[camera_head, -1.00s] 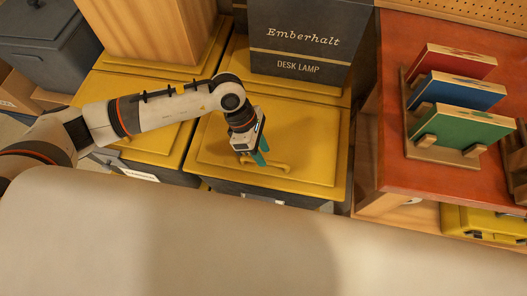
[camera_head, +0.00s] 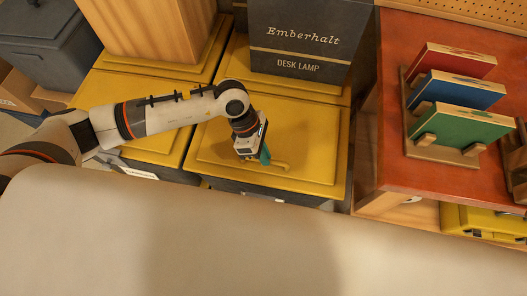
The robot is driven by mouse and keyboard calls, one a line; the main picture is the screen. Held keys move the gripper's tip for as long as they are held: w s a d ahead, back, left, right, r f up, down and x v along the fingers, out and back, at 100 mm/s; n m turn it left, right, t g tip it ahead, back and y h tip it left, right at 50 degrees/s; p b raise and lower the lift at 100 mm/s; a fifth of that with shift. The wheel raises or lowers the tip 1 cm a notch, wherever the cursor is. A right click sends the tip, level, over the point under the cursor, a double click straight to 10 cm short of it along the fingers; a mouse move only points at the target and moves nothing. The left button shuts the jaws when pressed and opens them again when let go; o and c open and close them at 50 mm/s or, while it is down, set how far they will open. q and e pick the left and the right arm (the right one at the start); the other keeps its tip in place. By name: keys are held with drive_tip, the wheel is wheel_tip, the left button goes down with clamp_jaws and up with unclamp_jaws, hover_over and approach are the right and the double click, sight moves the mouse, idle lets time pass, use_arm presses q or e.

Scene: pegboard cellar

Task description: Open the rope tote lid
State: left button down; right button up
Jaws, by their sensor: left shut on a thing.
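A dark tote (camera_head: 235,187) with a yellow lid (camera_head: 305,128) stands in the middle; its front label is too hidden to read. The lid looks closed or nearly so; I cannot tell whether its front edge is slightly raised. A yellow handle (camera_head: 284,167) sits near the lid's front edge. My left gripper (camera_head: 264,160), with teal fingers, points down over the front of the lid and is shut on the handle, partly hiding it. My right gripper is not in view.
A dark desk lamp box (camera_head: 300,40) stands behind the lid, at its back edge. A red-topped bench (camera_head: 400,185) with a board rack (camera_head: 440,150) stands close on the right.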

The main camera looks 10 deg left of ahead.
use_arm(q)
drive_tip(key=shift+w+r, duration=0.15)
drive_tip(key=shift+r, duration=0.4)
drive_tip(key=w+r+g+b, duration=0.2)
drive_tip(key=w+r, duration=0.5)
drive_tip(key=r, duration=0.5)
drive_tip(key=shift+w+r+n+b, duration=0.2)
drive_tip(key=shift+n+b, duration=0.2)
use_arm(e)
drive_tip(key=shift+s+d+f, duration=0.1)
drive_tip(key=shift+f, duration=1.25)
use_arm(q)
drive_tip(key=shift+a, duration=0.1)
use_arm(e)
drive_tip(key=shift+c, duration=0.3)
